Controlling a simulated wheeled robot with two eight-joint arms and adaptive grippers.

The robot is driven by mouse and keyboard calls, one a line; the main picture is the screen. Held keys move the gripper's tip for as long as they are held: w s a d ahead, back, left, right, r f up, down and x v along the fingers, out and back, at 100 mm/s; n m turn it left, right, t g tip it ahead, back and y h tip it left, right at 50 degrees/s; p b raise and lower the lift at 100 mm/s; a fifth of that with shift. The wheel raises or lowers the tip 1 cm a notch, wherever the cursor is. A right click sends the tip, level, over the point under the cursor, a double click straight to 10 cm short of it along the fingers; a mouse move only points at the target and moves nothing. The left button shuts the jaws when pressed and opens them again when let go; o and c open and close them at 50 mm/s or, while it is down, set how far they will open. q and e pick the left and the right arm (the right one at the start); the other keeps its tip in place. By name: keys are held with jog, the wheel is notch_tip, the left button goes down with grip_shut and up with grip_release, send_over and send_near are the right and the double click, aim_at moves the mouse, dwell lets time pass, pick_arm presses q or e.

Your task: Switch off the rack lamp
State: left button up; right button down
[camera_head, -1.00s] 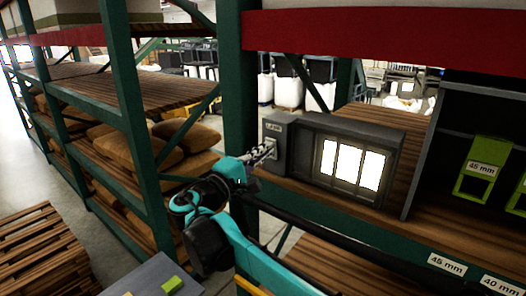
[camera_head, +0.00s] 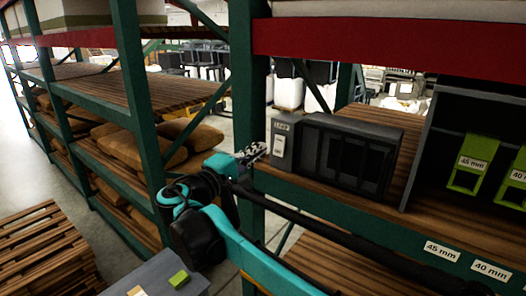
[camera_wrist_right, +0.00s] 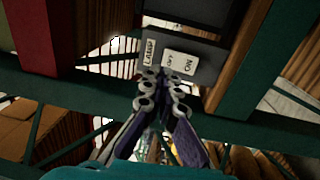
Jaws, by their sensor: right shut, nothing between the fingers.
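The rack lamp (camera_head: 345,152) is a dark box with several panes on the rack shelf, and its panes are unlit. At its left end is a grey switch box (camera_head: 282,126) labelled LAMP. It carries a white rocker switch (camera_head: 278,146), which also shows in the right wrist view (camera_wrist_right: 181,64) with OFF and ON lettering. My right gripper (camera_head: 264,150) is shut and empty. In the right wrist view its fingertips (camera_wrist_right: 161,76) are just below the rocker's OFF end; I cannot tell whether they touch it. My left gripper is out of view.
A green rack post (camera_head: 247,100) stands just left of the switch box. A dark open cabinet (camera_head: 420,150) with lime-green pieces (camera_head: 470,165) stands right of the lamp. Sacks (camera_head: 190,135) fill the shelves on the left. A pallet (camera_head: 45,250) lies on the floor.

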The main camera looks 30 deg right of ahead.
jog(key=b+v, duration=0.1)
jog(key=v, duration=0.6)
jog(key=s+d+f+y+b, duration=0.25)
jog(key=f+b, duration=0.25)
jog(key=f, duration=0.7)
jog(key=s+d+f+g+y+b, duration=0.1)
jog(key=s+f+y+b, duration=0.15)
jog(key=f+b, duration=0.6)
jog(key=s+d+f+y+b, duration=0.1)
jog(key=s+f+y+b, duration=0.15)
jog(key=f, duration=1.15)
pick_arm(q)
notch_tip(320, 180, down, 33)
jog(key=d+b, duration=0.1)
jog(key=b, duration=1.5)
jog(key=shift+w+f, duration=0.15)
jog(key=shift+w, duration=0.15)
pick_arm(e)
jog(key=s+a+f+m+y, duration=0.1)
jog(key=s+a+f+y, duration=0.1)
jog(key=f, duration=0.8)
jog(key=s+a+f+m+y, duration=0.2)
jog(key=s+a+f+y, duration=0.1)
jog(key=f, duration=0.8)
jog(key=s+a+f+m+t+y, duration=0.1)
jog(key=a+f+y, duration=0.4)
jog(key=f, duration=0.6)
jog(key=shift+s+a, duration=0.2)
jog(key=shift+s, duration=0.65)
jog(key=shift+f, duration=0.1)
